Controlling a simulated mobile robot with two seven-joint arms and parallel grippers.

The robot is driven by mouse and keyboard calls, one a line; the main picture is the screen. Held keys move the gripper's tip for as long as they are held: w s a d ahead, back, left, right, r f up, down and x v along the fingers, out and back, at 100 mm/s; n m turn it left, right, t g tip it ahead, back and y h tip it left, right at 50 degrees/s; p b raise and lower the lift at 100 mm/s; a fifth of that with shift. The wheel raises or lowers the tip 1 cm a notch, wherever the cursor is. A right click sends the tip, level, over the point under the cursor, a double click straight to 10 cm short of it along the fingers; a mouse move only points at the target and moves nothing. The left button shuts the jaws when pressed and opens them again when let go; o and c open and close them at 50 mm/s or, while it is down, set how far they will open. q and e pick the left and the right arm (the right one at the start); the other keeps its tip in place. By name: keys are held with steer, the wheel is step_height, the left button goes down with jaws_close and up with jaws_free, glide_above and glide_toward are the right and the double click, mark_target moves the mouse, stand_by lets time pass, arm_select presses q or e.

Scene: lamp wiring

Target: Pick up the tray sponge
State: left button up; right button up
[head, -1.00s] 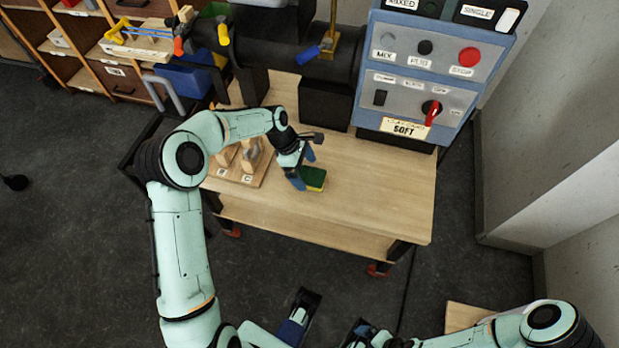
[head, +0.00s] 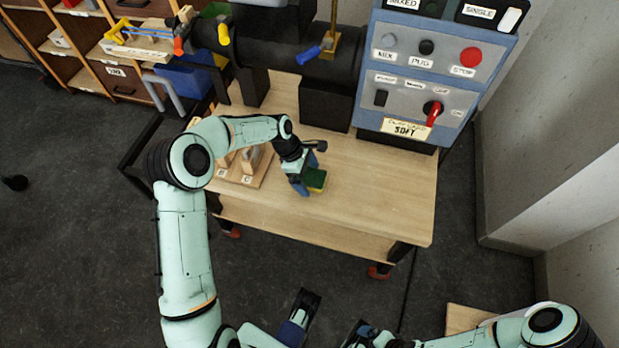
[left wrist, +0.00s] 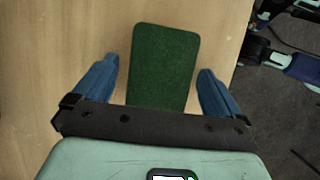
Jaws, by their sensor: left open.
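The sponge (head: 317,181), green on top with a yellow layer below, lies on the wooden tabletop. My left gripper (head: 307,175) is over it, pointing down, with its jaws open. In the left wrist view the sponge's dark green face (left wrist: 163,68) shows between the two blue fingers (left wrist: 157,88), with a gap on each side. The sponge's near end is hidden behind the dark gripper body. My right arm is at the bottom right of the head view; its gripper's jaws do not show clearly.
A wooden board with upright wooden pieces (head: 247,165) is left of the sponge. A control panel (head: 415,85) and a dark horizontal machine barrel (head: 285,62) stand at the back. The wooden tabletop (head: 385,195) is clear to the right of the sponge.

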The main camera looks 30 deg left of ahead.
mark_target(307, 176)
arm_select(q)
steer(key=c, duration=1.1)
steer(key=shift+c, duration=0.2)
step_height(307, 176, up, 20)
steer(key=p, duration=0.3)
steer(key=shift+r+p, duration=0.25)
steer(key=shift+p, duration=0.1)
arm_select(e)
steer(key=r, duration=0.1)
steer(key=s+r, duration=0.1)
steer(key=s+r+g, duration=0.1)
steer(key=shift+a+r, duration=0.15)
steer(key=shift+a, duration=0.1)
